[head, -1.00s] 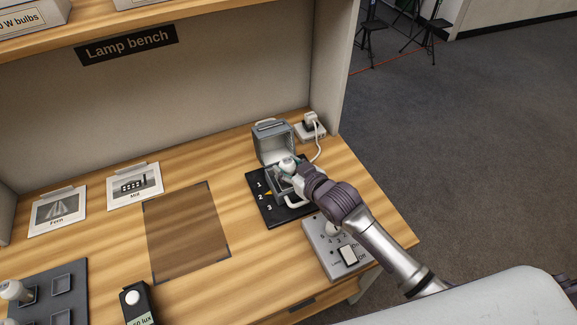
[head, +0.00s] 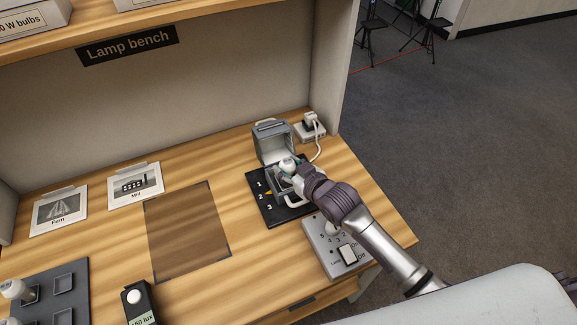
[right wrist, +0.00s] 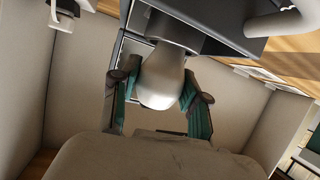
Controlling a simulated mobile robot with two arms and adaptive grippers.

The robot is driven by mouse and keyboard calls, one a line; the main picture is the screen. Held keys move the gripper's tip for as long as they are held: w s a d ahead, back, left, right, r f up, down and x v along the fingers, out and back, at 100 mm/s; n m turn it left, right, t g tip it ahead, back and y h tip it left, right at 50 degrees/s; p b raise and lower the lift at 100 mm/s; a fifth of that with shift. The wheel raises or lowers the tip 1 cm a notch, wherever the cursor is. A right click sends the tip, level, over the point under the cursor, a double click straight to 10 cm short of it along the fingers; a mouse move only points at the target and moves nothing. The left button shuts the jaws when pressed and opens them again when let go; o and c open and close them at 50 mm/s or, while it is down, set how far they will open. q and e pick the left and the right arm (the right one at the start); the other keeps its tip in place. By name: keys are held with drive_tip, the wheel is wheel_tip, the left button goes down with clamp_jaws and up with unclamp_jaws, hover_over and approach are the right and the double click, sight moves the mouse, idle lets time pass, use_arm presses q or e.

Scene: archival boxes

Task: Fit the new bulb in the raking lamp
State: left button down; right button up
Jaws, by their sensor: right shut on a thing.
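The raking lamp (head: 272,148) is a grey box with its lid or front open, on a black plate numbered 1, 2, 3 at the back right of the bench. A white bulb (head: 287,164) is at the lamp's opening. My right gripper (head: 292,169) is shut on it. In the right wrist view, the bulb (right wrist: 160,82) sits between the green-padded fingers, its neck running up into a dark part of the lamp. I cannot tell how far it is seated. My left gripper is not in view.
A control box with a switch (head: 348,254) stands in front of the lamp. A plug and socket (head: 310,128) are behind it. A dark tray (head: 45,303) with a bulb and a lux meter (head: 138,300) are at front left. Two cards lie behind a bare marked rectangle (head: 187,235).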

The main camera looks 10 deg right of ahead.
drive_tip(key=shift+f, duration=0.6)
idle(0.6)
drive_tip(key=o, duration=0.8)
drive_tip(key=shift+o, duration=0.2)
drive_tip(key=shift+s+d+r+p, duration=0.2)
drive_tip(key=shift+s+r+p, duration=0.2)
drive_tip(key=shift+s+p, duration=0.15)
drive_tip(key=p+v, duration=0.3)
drive_tip(key=v, duration=0.1)
drive_tip(key=p, duration=0.4)
approach(292, 172)
drive_tip(key=shift+w+a+f, duration=0.1)
drive_tip(key=shift+w+f, duration=0.25)
drive_tip(key=shift+w, duration=0.05)
